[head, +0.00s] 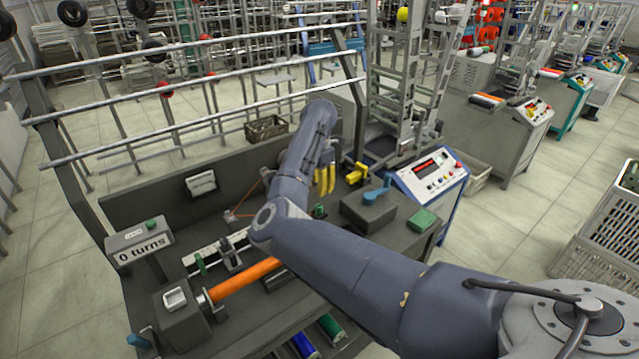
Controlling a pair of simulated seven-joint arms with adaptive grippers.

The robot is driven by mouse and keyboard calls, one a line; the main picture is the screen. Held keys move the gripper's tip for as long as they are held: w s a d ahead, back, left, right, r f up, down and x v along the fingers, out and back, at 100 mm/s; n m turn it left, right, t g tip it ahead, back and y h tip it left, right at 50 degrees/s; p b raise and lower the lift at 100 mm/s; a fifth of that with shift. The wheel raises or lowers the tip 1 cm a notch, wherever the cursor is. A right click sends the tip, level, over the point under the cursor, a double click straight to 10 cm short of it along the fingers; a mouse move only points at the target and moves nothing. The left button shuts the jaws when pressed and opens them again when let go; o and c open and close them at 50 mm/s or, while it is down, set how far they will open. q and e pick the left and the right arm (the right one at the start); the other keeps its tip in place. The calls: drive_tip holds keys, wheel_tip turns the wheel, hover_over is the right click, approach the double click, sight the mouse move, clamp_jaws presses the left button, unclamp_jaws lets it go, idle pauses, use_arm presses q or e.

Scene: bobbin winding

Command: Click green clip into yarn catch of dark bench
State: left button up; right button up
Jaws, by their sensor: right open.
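My right arm reaches in from the lower right and bends over the dark bench (100,335). My right gripper (325,190) shows two yellow fingers pointing down, slightly apart, on the far side of my forearm. A small green piece (318,211), possibly the green clip, sits just below the fingertips. I cannot tell whether they touch. Another upright green piece (200,265) stands at the pale rail (187,259) on the left. The yarn catch cannot be picked out for certain; my arm hides part of the bench middle. My left gripper is not in view.
An orange roller (245,279) lies at the bench front. A "0 turns" display (140,247) stands left. A box with a blue handle (370,208), a green block (422,220) and a control panel (428,178) are right. Metal rails (190,67) cross behind.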

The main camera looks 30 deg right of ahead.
sight(319, 206)
drive_tip(key=shift+d+f, duration=0.1)
drive_tip(key=shift+f, duration=3.95)
drive_tip(key=shift+c, duration=0.5)
clamp_jaws()
drive_tip(key=shift+r, duration=2.25)
